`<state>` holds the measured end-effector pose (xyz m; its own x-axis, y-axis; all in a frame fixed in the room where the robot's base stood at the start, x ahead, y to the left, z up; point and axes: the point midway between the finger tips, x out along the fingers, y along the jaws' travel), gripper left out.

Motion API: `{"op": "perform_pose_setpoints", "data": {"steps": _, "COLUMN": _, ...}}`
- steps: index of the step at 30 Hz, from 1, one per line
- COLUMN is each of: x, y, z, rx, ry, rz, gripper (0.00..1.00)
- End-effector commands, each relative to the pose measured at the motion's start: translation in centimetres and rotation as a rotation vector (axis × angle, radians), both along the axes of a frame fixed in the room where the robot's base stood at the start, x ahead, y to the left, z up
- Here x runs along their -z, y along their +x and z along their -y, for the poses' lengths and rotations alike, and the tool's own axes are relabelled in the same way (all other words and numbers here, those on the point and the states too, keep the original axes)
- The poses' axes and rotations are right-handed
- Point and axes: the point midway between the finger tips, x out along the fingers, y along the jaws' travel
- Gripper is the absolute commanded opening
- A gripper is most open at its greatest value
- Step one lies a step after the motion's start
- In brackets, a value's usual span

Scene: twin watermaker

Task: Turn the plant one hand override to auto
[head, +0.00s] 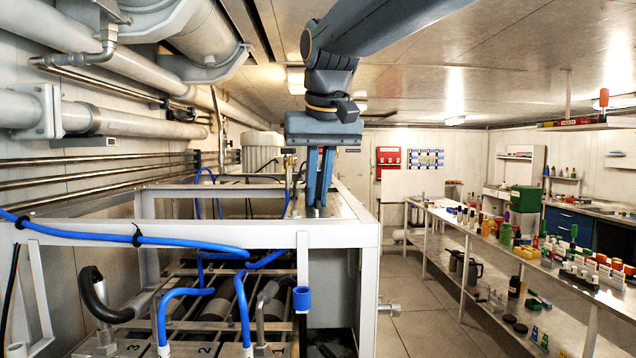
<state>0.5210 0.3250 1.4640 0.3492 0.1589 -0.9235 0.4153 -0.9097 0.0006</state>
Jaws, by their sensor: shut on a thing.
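My gripper (317,208) points straight down in the head view, just beyond the near white frame bar. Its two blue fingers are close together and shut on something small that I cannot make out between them. The fingertips are at the top of the plant frame (205,233), close to a grey panel surface (350,208) on its right side. The plant one hand override cannot be told apart here, and its setting cannot be read.
Blue hoses (150,240) run over and into the frame. Grey pipes (120,122) line the left wall. A long metal bench (480,248) with bottles and a green box (525,198) stands to the right. The aisle floor (400,275) between is clear.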

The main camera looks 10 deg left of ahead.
Motion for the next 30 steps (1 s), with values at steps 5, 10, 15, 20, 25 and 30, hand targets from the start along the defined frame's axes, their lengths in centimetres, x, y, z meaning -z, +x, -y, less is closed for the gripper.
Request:
{"op": "perform_pose_setpoints", "data": {"steps": 5, "x": -0.05, "y": -0.15, "z": -0.15, "rx": 0.102, "ry": -0.001, "rz": -0.003, "gripper": 0.00}}
{"op": "perform_pose_setpoints", "data": {"steps": 10, "x": -0.01, "y": -0.13, "z": -0.17, "rx": 0.168, "ry": -0.001, "rz": -0.003, "gripper": 0.00}}
{"op": "perform_pose_setpoints", "data": {"steps": 15, "x": 0.04, "y": -0.09, "z": -0.17, "rx": 0.199, "ry": -0.001, "rz": -0.002, "gripper": 0.00}}
{"op": "perform_pose_setpoints", "data": {"steps": 20, "x": 0.08, "y": -0.09, "z": -0.17, "rx": 0.209, "ry": -0.001, "rz": -0.003, "gripper": 0.00}}
{"op": "perform_pose_setpoints", "data": {"steps": 25, "x": 0.09, "y": -0.08, "z": -0.17, "rx": 0.210, "ry": -0.001, "rz": -0.003, "gripper": 0.00}}
{"op": "perform_pose_setpoints", "data": {"steps": 30, "x": 0.10, "y": -0.09, "z": -0.17, "rx": 0.209, "ry": -0.001, "rz": -0.003, "gripper": 0.18}}
